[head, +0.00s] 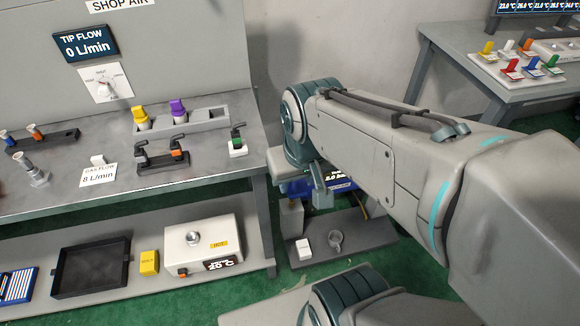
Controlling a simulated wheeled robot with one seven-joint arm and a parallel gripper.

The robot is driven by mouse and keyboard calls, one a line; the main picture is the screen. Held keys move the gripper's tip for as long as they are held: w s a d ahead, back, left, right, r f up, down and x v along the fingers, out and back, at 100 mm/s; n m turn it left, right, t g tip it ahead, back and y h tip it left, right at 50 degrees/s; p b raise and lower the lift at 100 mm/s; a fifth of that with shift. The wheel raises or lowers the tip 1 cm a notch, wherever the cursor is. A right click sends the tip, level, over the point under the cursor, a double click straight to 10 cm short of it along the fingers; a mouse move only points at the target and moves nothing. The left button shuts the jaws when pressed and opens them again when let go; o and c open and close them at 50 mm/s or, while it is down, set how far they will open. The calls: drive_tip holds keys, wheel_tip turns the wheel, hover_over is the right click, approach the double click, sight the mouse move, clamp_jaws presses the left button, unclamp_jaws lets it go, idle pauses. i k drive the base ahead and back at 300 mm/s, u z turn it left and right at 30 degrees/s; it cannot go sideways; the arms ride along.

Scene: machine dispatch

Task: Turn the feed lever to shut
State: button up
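I cannot pick out a lever marked as the feed lever. A machine with a dark base (368,233) stands low beside the bench. Its blue display (340,183) is partly hidden behind my arm, so a lever there may be hidden. My gripper (305,190) hangs below the arm's far joint, in front of this machine. Its fingers are small and partly hidden, and I cannot tell whether they are open or whether they touch anything.
Another table (471,62) stands at the upper right.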

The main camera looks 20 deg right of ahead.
sight(303, 195)
drive_tip(key=k, duration=0.15)
drive_tip(key=u, duration=1.25)
drive_tip(key=i, duration=0.5)
drive_tip(key=z, duration=2.55)
